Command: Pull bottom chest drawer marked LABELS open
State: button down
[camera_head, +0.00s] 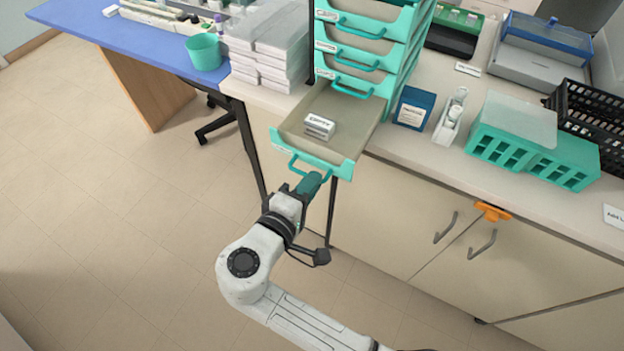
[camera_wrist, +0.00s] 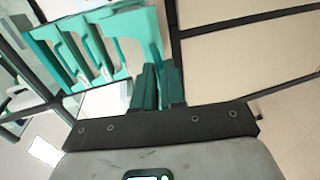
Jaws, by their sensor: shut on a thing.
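The teal drawer chest (camera_head: 365,50) stands on the bench with several drawers stacked. Its bottom drawer (camera_head: 345,158) is pulled far out over the bench's front edge, and a small white box (camera_head: 320,126) lies inside. The drawer's front label is too small to read. My gripper (camera_head: 309,184) is at the teal loop handle (camera_head: 293,163) of this drawer and shut on it. In the wrist view the teal fingers (camera_wrist: 158,85) are close together beside the teal chest (camera_wrist: 75,50); the grip point is partly hidden.
White stacked boxes (camera_head: 275,45) stand left of the chest. A dark blue box (camera_head: 412,107) and teal racks (camera_head: 515,145) stand to its right. Cabinet doors with handles (camera_head: 446,229) are below the bench. The floor (camera_head: 110,190) at left is clear.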

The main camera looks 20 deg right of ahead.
jog(key=shift+f, duration=0.15)
jog(key=c, duration=1.5)
grip_release()
jog(key=b+v, duration=0.1)
jog(key=v, duration=0.9)
jog(key=shift+s+a+r, duration=0.2)
jog(key=shift+a, duration=0.1)
